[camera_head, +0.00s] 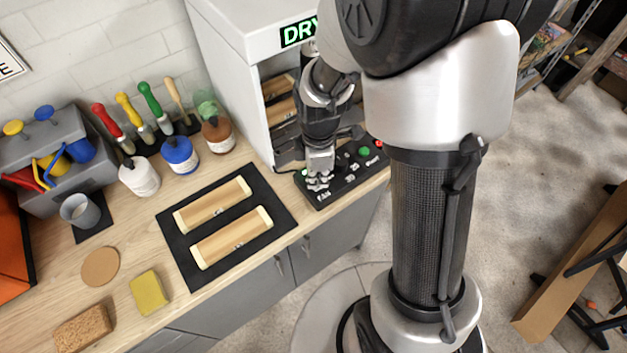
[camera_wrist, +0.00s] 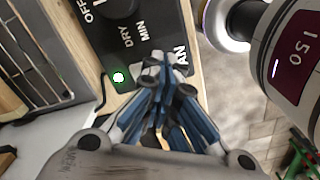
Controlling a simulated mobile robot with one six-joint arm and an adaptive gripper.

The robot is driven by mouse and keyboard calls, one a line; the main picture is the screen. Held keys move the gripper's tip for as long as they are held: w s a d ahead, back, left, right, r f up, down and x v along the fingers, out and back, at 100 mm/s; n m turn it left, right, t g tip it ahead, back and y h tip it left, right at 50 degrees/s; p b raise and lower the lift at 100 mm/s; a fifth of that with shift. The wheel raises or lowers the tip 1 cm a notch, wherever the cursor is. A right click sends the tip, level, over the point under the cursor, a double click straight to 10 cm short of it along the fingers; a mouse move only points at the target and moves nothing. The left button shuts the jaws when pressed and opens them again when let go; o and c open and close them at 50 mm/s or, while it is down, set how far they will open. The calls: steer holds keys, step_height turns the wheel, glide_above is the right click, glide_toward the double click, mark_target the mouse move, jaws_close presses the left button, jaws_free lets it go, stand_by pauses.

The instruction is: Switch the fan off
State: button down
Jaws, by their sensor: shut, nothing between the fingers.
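The black control panel (camera_head: 346,181) sits at the counter's front edge beside the white drying cabinet (camera_head: 232,40), whose sign reads DRY in green. My gripper (camera_head: 318,182) is shut and empty, its fingertips down at the panel's near-left end, by the FAN label. In the wrist view, the closed blue-padded fingers (camera_wrist: 166,78) are over the FAN label (camera_wrist: 180,58) and cover part of it. The fan's switch is hidden behind the fingers, so its position cannot be told. A lit green-white lamp (camera_wrist: 119,77) shows beside the fingers. I cannot tell whether the fingers touch the panel.
A green button (camera_head: 365,151) and a red button (camera_head: 378,143) are at the panel's far end. A black mat (camera_head: 184,252) with two wooden pieces lies left of the panel. Paint jars and brushes stand at the back. A dark knob (camera_wrist: 118,6) shows at the wrist view's top.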

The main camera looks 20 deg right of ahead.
steer(key=shift+f, duration=0.4)
steer(key=shift+r+p, duration=2.7)
steer(key=shift+r, duration=0.85)
steer(key=shift+r, duration=0.25)
steer(key=s+r+m+t, duration=0.2)
steer(key=s+r+m, duration=0.5)
steer(key=r, duration=0.2)
steer(key=s+r+m+t+b, duration=0.1)
steer(key=s+r+m+t, duration=0.1)
steer(key=s+r+m, duration=0.6)
steer(key=shift+r+m+t, duration=0.3)
steer(key=shift+r, duration=0.8)
